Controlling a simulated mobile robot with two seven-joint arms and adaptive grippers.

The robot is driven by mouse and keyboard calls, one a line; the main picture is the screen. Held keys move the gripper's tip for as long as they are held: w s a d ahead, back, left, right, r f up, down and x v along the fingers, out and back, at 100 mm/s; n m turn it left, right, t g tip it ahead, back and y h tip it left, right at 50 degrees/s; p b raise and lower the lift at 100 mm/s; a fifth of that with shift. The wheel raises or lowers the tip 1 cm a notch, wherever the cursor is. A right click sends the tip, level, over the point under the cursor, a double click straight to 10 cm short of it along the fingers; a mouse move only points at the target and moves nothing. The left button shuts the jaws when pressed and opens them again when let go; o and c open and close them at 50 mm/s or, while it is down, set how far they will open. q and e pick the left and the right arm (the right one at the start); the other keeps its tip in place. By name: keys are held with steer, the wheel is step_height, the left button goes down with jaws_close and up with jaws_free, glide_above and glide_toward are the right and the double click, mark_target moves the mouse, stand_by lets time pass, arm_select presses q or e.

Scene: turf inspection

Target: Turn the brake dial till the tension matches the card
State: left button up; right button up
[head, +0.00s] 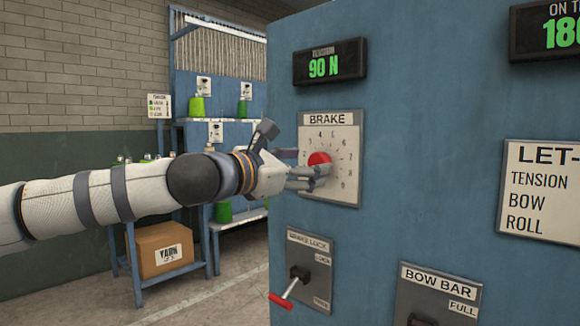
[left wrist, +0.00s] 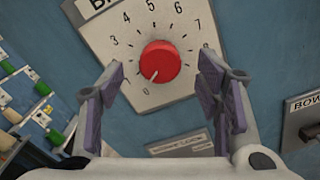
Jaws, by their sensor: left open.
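The red brake dial (head: 319,160) sits on a white numbered plate (head: 345,187) headed BRAKE on the blue panel. My left gripper (head: 304,179) is at the dial with open fingers. In the left wrist view the dial (left wrist: 160,60) lies just beyond and between the spread fingers (left wrist: 166,85), with no finger visibly touching it. Its white mark points down-left, close to the 0. The tension display (head: 324,66) reads 90 N. A card (head: 540,190) headed LET- lists tension, bow and roll; its values are cut off at the right edge. My right gripper is out of view.
Below the dial is a brake lock lever with a red handle (head: 282,299). A bow bar control (head: 440,300) stands lower right. Another display (head: 546,28) is cut off at top right. A yarn box (head: 164,250) and shelves with green cones stand behind my left arm.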

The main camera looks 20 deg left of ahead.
arm_select(q)
steer(key=v, duration=0.7)
steer(key=shift+s, duration=0.3)
steer(key=shift+a, duration=0.1)
